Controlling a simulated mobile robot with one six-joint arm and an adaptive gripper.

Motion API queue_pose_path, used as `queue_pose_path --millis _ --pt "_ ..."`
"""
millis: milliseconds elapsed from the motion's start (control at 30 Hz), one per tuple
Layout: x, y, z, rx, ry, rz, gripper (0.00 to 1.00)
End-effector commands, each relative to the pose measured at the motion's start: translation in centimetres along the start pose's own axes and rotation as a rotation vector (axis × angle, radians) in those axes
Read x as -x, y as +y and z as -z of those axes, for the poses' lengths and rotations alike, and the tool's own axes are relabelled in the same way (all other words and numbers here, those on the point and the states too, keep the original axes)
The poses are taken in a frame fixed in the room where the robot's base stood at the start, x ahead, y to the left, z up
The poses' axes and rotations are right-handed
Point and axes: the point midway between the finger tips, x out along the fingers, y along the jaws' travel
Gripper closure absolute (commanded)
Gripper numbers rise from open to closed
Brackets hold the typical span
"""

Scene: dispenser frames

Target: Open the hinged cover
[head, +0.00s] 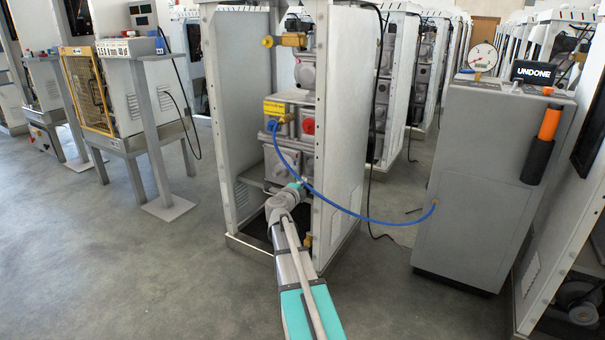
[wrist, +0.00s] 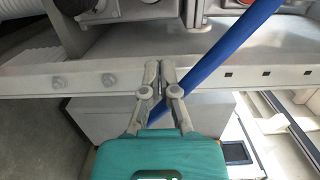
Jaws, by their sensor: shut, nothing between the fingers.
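My gripper (wrist: 160,66) is shut and empty in the wrist view, its two fingertips together in front of a horizontal metal rail (wrist: 105,78) with bolts and square holes. In the head view my gripper (head: 298,185) is inside the open dispenser frame (head: 221,110), by the lower grey housing (head: 282,165), partly hidden by my arm. I cannot make out for certain which part is the hinged cover. A blue hose (wrist: 225,48) passes close beside the fingers; whether it touches them I cannot tell.
The blue hose (head: 365,219) sags from the frame's fittings to a grey cabinet (head: 480,190) on the right, which carries a gauge (head: 482,58) and an "UNDONE" sign (head: 533,72). A yellow-framed cage (head: 86,88) stands at left.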

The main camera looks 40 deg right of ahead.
Motion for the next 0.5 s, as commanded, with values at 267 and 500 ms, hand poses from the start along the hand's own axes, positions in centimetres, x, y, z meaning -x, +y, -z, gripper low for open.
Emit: queue_pose_path --millis 267,500 --pt "-1.4 0.0 -0.1 0.000 0.001 0.001 1.00" --pt "-4.4 0.0 -0.2 0.000 0.000 0.001 1.00"
